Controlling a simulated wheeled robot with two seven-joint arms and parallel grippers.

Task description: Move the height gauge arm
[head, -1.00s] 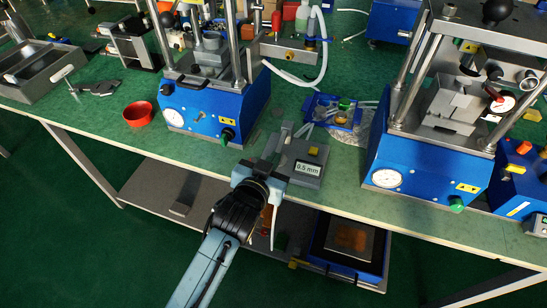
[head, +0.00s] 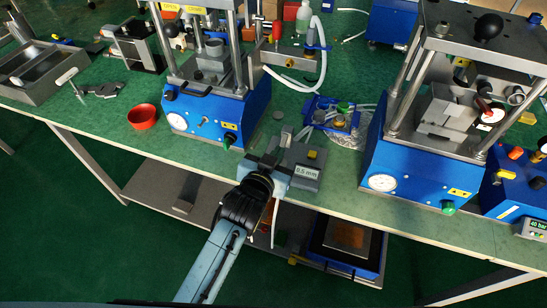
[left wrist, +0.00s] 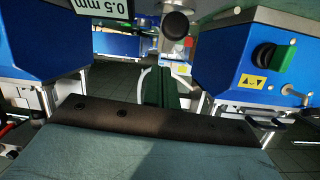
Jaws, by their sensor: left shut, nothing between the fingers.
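The height gauge (head: 312,157) is a grey block with a yellow button and a "0.5 mm" label, at the front edge of the bench between two blue presses. A grey upright part, seemingly its arm, stands at its left back; its outline is hard to separate from my gripper. My left gripper (head: 268,163) is shut and empty, close to the left side of the gauge. Whether they touch cannot be told. In the left wrist view the "0.5 mm" label (left wrist: 101,8) shows at the top left. My right gripper is out of view.
The left press (head: 204,118) and the right press (head: 415,175) flank the gauge. A blue tray (head: 322,103) with small parts lies behind it. A red bowl (head: 142,117) and a grey metal bin (head: 38,80) are at the left. A lower shelf runs under the bench.

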